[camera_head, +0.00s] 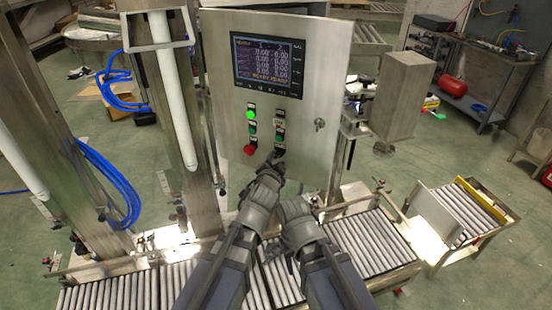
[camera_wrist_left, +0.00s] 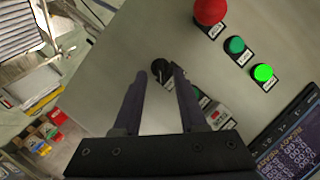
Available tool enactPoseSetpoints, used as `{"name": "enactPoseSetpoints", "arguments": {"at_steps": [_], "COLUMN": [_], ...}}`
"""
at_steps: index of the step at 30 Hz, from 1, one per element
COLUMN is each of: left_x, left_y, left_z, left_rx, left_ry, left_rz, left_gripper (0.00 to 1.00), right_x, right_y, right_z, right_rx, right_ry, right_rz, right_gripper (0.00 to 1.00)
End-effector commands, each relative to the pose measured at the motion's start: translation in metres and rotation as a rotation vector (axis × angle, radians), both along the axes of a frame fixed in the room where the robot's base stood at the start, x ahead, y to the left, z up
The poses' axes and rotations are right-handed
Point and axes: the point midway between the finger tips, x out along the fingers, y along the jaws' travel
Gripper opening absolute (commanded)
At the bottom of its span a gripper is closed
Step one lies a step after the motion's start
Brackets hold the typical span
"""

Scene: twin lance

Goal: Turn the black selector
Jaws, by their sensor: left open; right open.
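The black selector (camera_wrist_left: 160,67) is a small dark knob on the steel control panel (camera_head: 300,90). In the left wrist view it shows between and just beyond the fingertips of my left gripper (camera_wrist_left: 160,74). The fingers are apart, one to each side of it; whether they touch it I cannot tell. In the head view my left gripper (camera_head: 273,161) reaches the lower part of the panel and mostly hides the selector. My right gripper (camera_head: 291,208) is lower, below the panel and beside the left arm, with nothing visible in it.
A roller conveyor (camera_head: 365,246) runs below. A steel post (camera_head: 170,90) stands left of the panel.

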Motion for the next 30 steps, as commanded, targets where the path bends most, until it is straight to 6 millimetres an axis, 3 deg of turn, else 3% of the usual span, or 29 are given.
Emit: {"name": "enactPoseSetpoints", "arguments": {"at_steps": [4, 14, 24, 30], "left_x": [0.017, 0.019, 0.019, 0.019], "left_y": [-0.007, -0.008, -0.008, -0.008], "left_z": [-0.007, -0.007, -0.007, -0.007], "left_rx": [0.0, 0.0, 0.0, 0.0], "left_ry": [0.0, 0.0, 0.001, 0.001], "left_rz": [-0.001, -0.001, -0.001, -0.001], "left_gripper": [0.41, 0.4, 0.02, 0.0], "right_x": [0.0, 0.0, 0.0, 0.0], "right_y": [0.0, 0.0, 0.0, 0.0], "right_z": [-0.007, -0.007, -0.007, -0.007], "right_rx": [0.0, 0.0, 0.0, 0.0], "right_ry": [0.0, 0.0, 0.0, 0.0], "right_rz": [0.0, 0.0, 0.0, 0.0], "right_gripper": [0.5, 0.5, 0.5, 0.5]}}
